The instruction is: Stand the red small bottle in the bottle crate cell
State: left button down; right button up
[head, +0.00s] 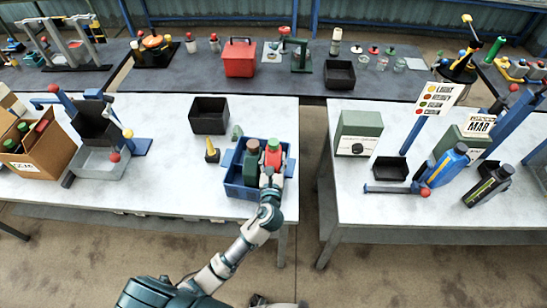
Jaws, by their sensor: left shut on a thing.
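The blue bottle crate (233,188) sits on the white table near its right end. The red small bottle (273,156) is upright at the crate's right side; its lower part is hidden by my gripper and the crate. My left gripper (267,178) reaches over the crate's front right and is shut on the red small bottle. Whether the bottle's base touches the cell floor cannot be seen. A dark green bottle (251,165) with a reddish cap stands in the crate just left of it. My right gripper is not in view.
A black open bin (209,115) and a small dark bottle with a yellow top (211,150) are left of the crate. A cardboard box (45,150) and grey tray (98,162) stand further left. A gap separates this table from the right table (400,212).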

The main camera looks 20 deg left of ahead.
pick_arm(q)
jog(key=shift+c, duration=2)
grip_release()
jog(key=shift+f, duration=0.15)
jog(key=r+v, duration=0.1)
jog(key=v, duration=1.1)
jog(key=shift+r+b, duration=0.15)
jog(key=shift+b, duration=0.15)
